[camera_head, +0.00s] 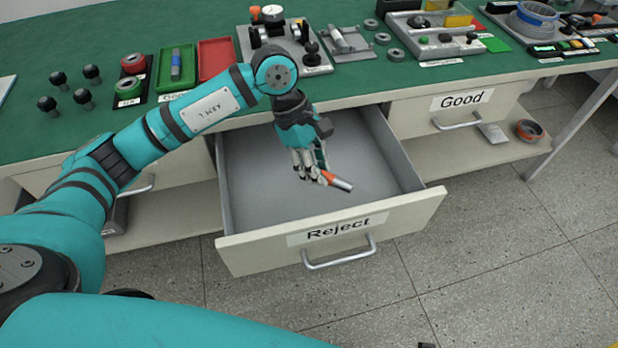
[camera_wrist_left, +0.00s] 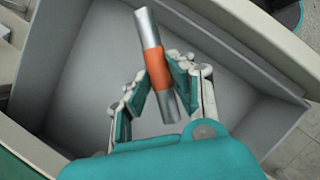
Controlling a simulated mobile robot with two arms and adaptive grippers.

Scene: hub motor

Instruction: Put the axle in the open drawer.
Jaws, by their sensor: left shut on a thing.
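The axle (camera_head: 340,183) is a short silver rod with an orange band around its middle. My left gripper (camera_head: 314,172) is shut on it and holds it over the open Reject drawer (camera_head: 260,192). In the left wrist view, the axle (camera_wrist_left: 156,62) lies between the fingers of the left gripper (camera_wrist_left: 153,88), with the drawer's grey floor (camera_wrist_left: 85,110) behind it. The drawer is pulled out and its visible inside is empty. The height of the axle above the floor is hard to tell. My right gripper is not in view.
The closed Good drawer (camera_head: 455,108) is to the right, with a lower shelf (camera_head: 480,150) beneath it. The green-topped bench (camera_head: 60,140) carries a green tray (camera_head: 176,68), a red tray (camera_head: 215,58) and several fixtures. Speckled floor lies in front.

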